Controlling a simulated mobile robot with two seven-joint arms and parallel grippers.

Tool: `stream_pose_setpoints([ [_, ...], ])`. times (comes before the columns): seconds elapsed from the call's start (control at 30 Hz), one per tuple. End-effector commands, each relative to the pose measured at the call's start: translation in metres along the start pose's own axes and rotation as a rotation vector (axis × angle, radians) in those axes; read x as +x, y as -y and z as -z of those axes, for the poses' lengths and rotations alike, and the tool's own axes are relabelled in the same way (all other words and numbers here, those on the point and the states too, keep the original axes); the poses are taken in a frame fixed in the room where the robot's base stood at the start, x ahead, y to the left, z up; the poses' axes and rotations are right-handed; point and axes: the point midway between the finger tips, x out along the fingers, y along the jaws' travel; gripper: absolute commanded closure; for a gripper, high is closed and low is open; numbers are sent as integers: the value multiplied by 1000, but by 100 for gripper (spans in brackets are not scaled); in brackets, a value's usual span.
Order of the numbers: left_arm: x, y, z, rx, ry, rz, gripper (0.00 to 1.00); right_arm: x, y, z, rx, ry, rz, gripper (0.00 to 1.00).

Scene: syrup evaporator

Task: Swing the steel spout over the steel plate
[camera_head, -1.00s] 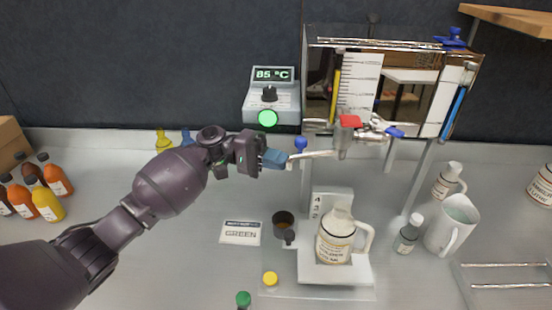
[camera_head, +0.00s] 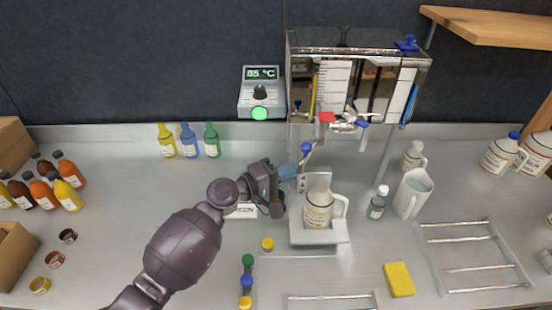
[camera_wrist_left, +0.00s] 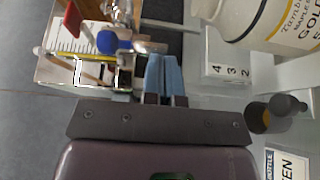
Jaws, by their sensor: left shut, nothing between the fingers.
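The steel spout (camera_head: 309,154) hangs from the red-handled valve (camera_head: 326,117) under the evaporator pan and slants toward the front left. In the left wrist view a grey metal piece (camera_wrist_left: 150,46), likely the spout's end, is close to my fingertips. My left gripper (camera_head: 289,173) has its blue fingers shut with nothing between them, beside the spout's lower end; whether they touch is unclear. Below and to the right, a pale steel plate (camera_head: 318,236) carries a cream syrup jug (camera_head: 318,208). The left wrist view also shows my left fingertips (camera_wrist_left: 164,65). My right gripper is out of view.
A small dark cup (camera_head: 279,198) is partly hidden behind my gripper, beside the label card (camera_head: 246,211). A thermometer box (camera_head: 261,98) stands behind. A bottle (camera_head: 377,203) and a white pitcher (camera_head: 412,194) stand right of the plate.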

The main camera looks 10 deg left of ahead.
Motion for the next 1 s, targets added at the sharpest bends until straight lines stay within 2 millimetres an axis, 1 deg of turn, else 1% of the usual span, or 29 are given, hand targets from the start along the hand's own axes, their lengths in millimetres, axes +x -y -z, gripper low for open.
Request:
stream_pose_setpoints([
  [0.03, 3, -8, -6, 0, -38, -5, 100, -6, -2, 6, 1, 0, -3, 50],
  [0.2, 10, -5, -20, -3, -158, -2, 100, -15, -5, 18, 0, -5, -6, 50],
  [0.4, 18, -3, -32, -7, -273, 0, 100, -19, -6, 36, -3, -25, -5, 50],
  [0.7, 31, -1, -46, -3, -264, 3, 100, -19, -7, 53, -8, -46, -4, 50],
  [1.0, 40, 0, -54, -3, -263, 4, 100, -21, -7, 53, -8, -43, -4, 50],
])
